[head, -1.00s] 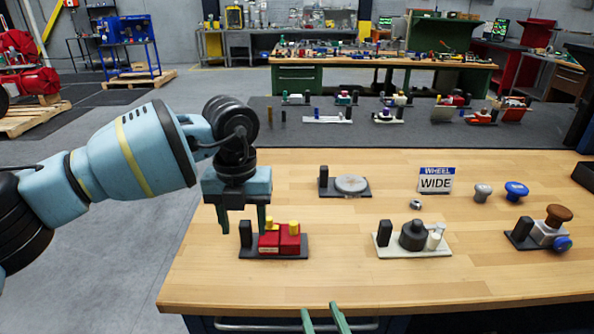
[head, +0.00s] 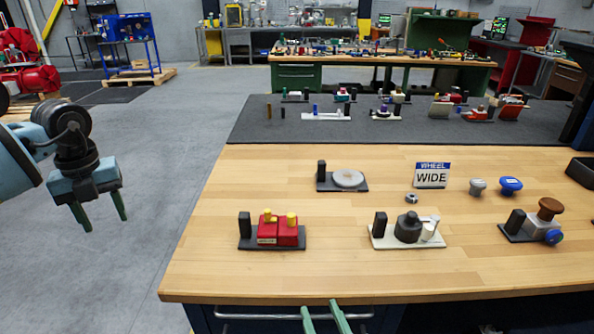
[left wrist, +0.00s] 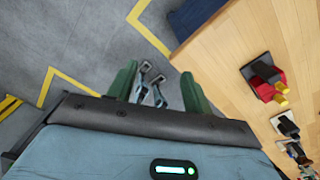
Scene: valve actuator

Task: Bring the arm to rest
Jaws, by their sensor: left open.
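My left gripper (head: 104,221) hangs over the grey floor, left of the wooden table (head: 240,280). It is open and empty, its green fingers pointing down. In the left wrist view the same gripper (left wrist: 157,85) shows its two fingers apart with nothing between them. My right gripper (head: 321,307) shows only as two green fingers at the bottom edge of the head view, in front of the table's front edge. Its fingers stand apart with nothing between them. The rest of it is out of view.
On the table stand a red block unit with yellow caps (head: 278,231), a dark knob unit on a pale plate (head: 407,231), a grey disc unit (head: 347,179), a "WHEEL WIDE" sign (head: 431,175) and a brown knob unit (head: 550,208).

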